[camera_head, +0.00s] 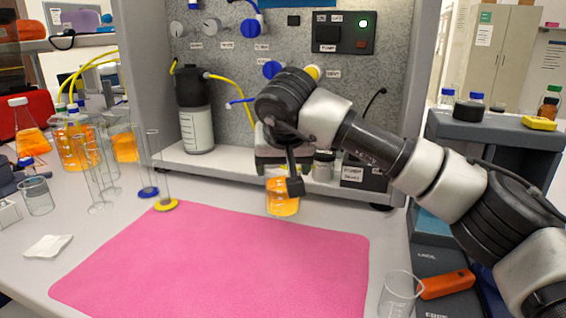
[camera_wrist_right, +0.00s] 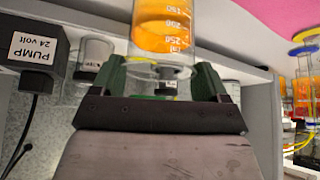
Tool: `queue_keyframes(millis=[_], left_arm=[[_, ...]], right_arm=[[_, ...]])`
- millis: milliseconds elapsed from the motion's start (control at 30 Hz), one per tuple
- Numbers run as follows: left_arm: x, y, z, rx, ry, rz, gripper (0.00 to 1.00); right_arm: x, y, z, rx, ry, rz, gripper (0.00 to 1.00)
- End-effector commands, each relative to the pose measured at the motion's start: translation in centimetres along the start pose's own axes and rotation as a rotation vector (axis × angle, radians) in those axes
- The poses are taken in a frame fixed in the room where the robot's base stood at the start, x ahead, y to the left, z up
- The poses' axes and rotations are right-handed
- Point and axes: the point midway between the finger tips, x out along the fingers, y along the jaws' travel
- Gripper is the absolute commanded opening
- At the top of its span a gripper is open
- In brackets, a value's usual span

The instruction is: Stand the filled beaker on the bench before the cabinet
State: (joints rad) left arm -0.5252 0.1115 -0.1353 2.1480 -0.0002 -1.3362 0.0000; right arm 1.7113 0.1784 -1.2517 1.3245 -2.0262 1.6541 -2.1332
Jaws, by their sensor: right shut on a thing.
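The filled beaker (camera_head: 283,205), clear glass with orange liquid, is in front of the cabinet (camera_head: 230,110), near the back edge of the pink mat. My right gripper (camera_head: 290,183) is shut on its upper part. In the right wrist view, the two green-padded fingers (camera_wrist_right: 165,85) are on either side of the beaker (camera_wrist_right: 163,30), whose graduation marks show. The beaker looks upright. I cannot tell whether its base touches the bench (camera_head: 235,196) or hangs just above it. My left gripper is not in view.
The pink mat (camera_head: 220,265) is bare. Glass cylinders (camera_head: 163,175) and orange-filled flasks (camera_head: 75,145) stand at left. An empty beaker (camera_head: 398,292) stands at front right. A black-topped bottle (camera_head: 196,115) and a pump box (camera_head: 362,173) are in the cabinet.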

Motion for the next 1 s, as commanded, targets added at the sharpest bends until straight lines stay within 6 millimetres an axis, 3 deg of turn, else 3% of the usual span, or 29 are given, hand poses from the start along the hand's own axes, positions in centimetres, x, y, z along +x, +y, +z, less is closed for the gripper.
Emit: queue_keyframes(millis=[233,267,400,700,833,1000], left_arm=[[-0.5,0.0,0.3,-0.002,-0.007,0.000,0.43],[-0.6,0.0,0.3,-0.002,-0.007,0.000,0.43],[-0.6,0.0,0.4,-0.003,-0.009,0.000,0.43],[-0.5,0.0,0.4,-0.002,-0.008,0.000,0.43],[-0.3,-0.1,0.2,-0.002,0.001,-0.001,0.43],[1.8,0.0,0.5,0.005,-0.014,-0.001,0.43]], right_arm=[[0.3,0.0,0.2,0.000,0.001,-0.001,0.27],[0.2,0.0,0.1,0.000,0.001,-0.001,0.80],[0.2,0.0,0.2,0.000,0.001,-0.001,1.00],[-0.3,0.0,0.1,-0.001,0.001,-0.001,1.00],[-2.2,0.0,0.1,-0.002,0.003,0.000,1.00],[-5.8,0.0,0.0,-0.002,0.005,0.000,1.00]])
